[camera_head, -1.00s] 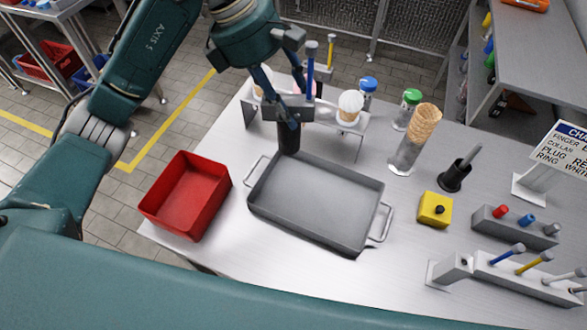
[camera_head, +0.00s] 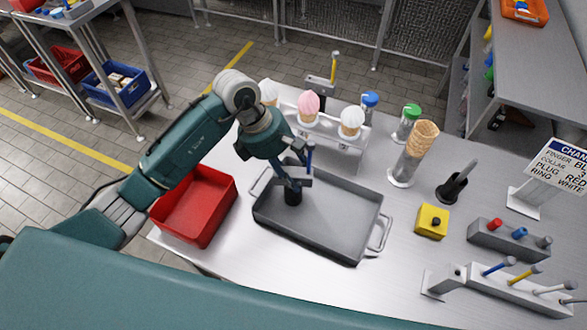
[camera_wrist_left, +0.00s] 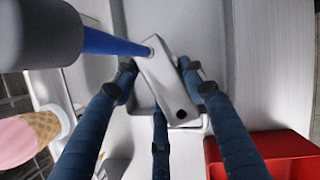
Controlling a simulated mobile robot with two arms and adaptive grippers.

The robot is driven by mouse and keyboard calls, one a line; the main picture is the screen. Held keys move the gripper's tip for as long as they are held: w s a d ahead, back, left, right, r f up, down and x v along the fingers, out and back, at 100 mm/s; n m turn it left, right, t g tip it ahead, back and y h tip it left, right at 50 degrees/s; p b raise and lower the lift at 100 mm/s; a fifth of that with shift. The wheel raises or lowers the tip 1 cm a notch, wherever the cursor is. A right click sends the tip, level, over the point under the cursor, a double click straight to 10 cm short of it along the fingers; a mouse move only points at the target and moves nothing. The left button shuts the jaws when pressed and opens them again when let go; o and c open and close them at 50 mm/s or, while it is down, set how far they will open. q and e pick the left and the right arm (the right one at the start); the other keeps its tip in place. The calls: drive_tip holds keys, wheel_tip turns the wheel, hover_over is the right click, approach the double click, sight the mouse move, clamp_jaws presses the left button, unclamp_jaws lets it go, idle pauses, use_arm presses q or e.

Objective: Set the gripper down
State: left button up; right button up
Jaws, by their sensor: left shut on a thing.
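The held cone gripper has a grey block (camera_wrist_left: 165,85), a blue finger (camera_head: 309,157) standing up from it and a black cylinder (camera_head: 293,196) below. My left gripper (camera_head: 288,178) is shut on the grey block, with its dark blue fingers on both sides of it in the wrist view (camera_wrist_left: 160,90). The blue finger (camera_wrist_left: 115,42) leans toward the wrist camera there. The cone gripper is over the left part of the grey tray (camera_head: 345,240). I cannot tell whether the black cylinder touches the tray floor. My right gripper is not in view.
A red bin (camera_head: 215,222) stands left of the tray. Behind it, a rack (camera_head: 335,153) holds ice-cream cones, including a pink one (camera_head: 309,104). A cone stack (camera_head: 420,140), yellow button box (camera_head: 432,221) and peg holders (camera_head: 510,240) stand right. The tray's right part is clear.

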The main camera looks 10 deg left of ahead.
use_arm(q)
drive_tip(key=shift+f, duration=0.1)
drive_tip(key=shift+f, duration=0.15)
drive_tip(key=o, duration=1.4)
drive_tip(key=shift+o, duration=0.2)
